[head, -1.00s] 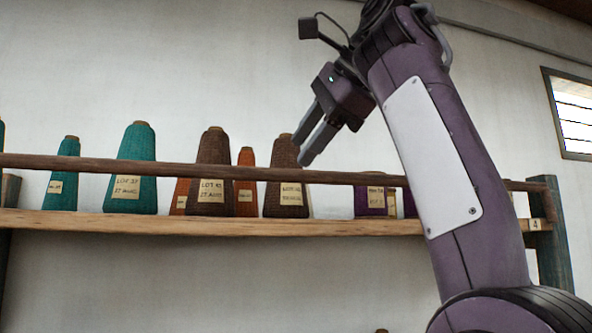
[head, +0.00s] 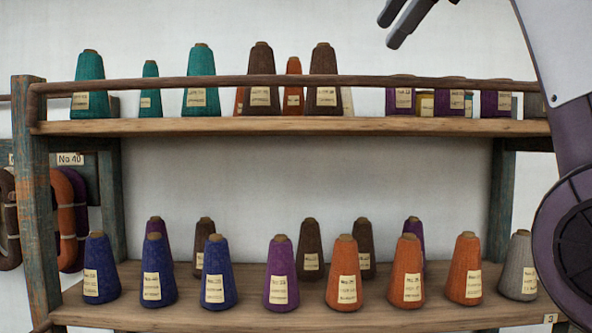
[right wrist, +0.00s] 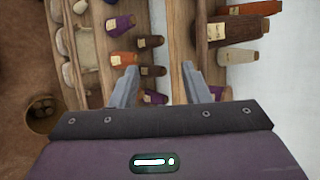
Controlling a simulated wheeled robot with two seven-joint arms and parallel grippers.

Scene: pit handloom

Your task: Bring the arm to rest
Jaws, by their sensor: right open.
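My right gripper (head: 398,22) shows at the top of the head view, its two grey fingers apart with nothing between them. It appears above and to the right of the brown cones on the upper shelf, in front of plain wall. My purple right arm (head: 556,70) runs down the right edge of the head view, covering the right end of the shelves. In the right wrist view the open fingers (right wrist: 160,68) reach toward the shelving, which appears turned sideways, and seem clear of the cones. My left gripper is in neither view.
An upper shelf (head: 215,126) with a front rail (head: 350,83) holds teal, brown, orange and purple yarn cones. A lower shelf (head: 390,313) holds several blue, purple, brown, orange and grey cones. Coiled hanks (head: 66,215) hang at left. A round basket (right wrist: 42,112) shows at left in the wrist view.

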